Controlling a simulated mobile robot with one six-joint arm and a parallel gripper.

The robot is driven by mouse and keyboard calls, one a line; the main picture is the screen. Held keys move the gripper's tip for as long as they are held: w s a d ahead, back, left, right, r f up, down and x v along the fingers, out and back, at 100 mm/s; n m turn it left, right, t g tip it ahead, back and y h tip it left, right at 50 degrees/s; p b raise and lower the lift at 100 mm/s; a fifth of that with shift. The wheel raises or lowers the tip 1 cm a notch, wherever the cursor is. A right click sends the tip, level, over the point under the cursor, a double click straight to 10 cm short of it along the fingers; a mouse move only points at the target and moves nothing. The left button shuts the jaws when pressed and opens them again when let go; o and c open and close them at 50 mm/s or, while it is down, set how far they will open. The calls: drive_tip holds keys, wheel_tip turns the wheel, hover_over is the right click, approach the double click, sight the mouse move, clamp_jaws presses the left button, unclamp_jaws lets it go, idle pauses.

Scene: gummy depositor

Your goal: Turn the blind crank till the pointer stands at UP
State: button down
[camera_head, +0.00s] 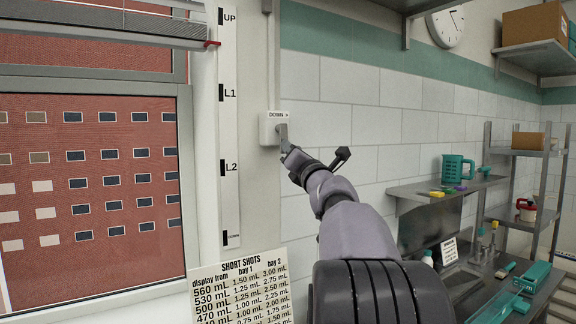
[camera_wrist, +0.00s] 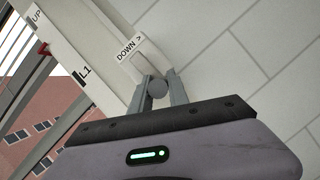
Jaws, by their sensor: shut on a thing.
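The blind crank's box (camera_head: 268,129), labelled "DOWN >", is fixed to the wall right of the window. My gripper (camera_head: 285,146) is at the crank, its fingers (camera_wrist: 158,92) shut on the round grey crank knob (camera_wrist: 157,87) in the wrist view. The crank arm behind the knob is mostly hidden. The red pointer (camera_head: 212,44) stands on the white scale strip (camera_head: 229,130) between UP and L1, a little below UP. It also shows in the wrist view (camera_wrist: 43,48). The blind (camera_head: 120,24) hangs across the top of the window.
A paper chart titled "SHORT SHOTS" (camera_head: 241,292) is at the lower middle. The tiled wall around the crank is clear.

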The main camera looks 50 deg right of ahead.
drive_tip(key=d+r+n+y+p, duration=0.2)
drive_tip(key=n+y+p, duration=0.3)
drive_tip(key=n, duration=0.7)
drive_tip(key=s+d+r+n+t+y+p, duration=0.1)
drive_tip(key=d+r+n+y+p, duration=0.2)
drive_tip(key=n, duration=0.9)
drive_tip(key=y+p, duration=0.2)
drive_tip(key=y, duration=0.1)
drive_tip(key=shift+s+r, duration=0.3)
drive_tip(key=shift+r, duration=0.1)
drive_tip(key=shift+n, duration=0.3)
drive_tip(key=c, duration=1.3)
unclamp_jaws()
